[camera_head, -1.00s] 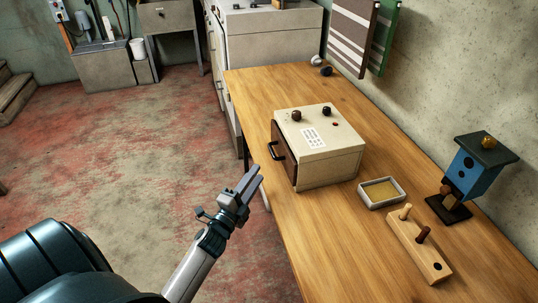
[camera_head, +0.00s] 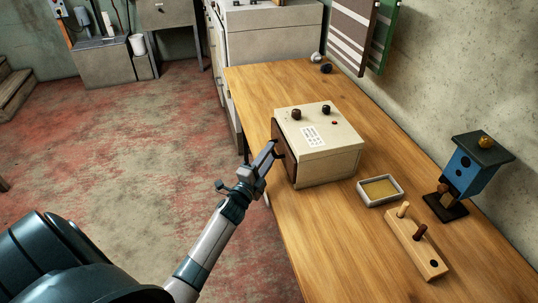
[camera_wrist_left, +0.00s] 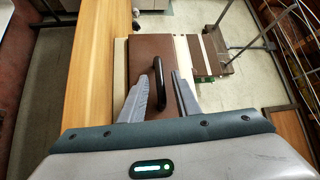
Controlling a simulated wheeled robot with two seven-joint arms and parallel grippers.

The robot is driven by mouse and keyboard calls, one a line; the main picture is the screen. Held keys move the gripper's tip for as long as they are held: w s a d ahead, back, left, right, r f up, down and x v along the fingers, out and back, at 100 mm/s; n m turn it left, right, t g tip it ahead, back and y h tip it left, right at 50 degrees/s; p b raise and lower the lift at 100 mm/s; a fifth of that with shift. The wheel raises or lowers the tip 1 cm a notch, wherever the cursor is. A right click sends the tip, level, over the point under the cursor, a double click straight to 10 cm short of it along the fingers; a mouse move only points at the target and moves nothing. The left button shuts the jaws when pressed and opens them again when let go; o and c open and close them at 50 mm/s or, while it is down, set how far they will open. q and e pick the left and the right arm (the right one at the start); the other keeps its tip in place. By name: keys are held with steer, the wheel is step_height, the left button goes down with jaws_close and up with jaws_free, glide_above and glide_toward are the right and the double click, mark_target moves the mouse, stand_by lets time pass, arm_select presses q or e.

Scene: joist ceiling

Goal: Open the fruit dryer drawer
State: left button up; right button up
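The fruit dryer (camera_head: 325,160) is a cream box with a brown drawer front (camera_head: 283,160), standing on the wooden table. The drawer looks shut. In the left wrist view its brown front (camera_wrist_left: 140,62) carries a dark upright bar handle (camera_wrist_left: 158,84). My left gripper (camera_head: 270,150) is at the drawer front and covers the handle in the head view. In the left wrist view the gripper's fingers (camera_wrist_left: 161,78) are open, one on each side of the handle, with a gap still showing. My right gripper is not in view.
On the wooden table (camera_head: 320,240), a shallow tray (camera_head: 366,198), a peg block (camera_head: 415,245) and a blue birdhouse (camera_head: 468,165) stand right of the dryer. Two dark knobs (camera_head: 295,113) sit on the dryer's top. The floor left of the table is clear.

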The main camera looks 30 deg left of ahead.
arm_select(q)
jaws_close()
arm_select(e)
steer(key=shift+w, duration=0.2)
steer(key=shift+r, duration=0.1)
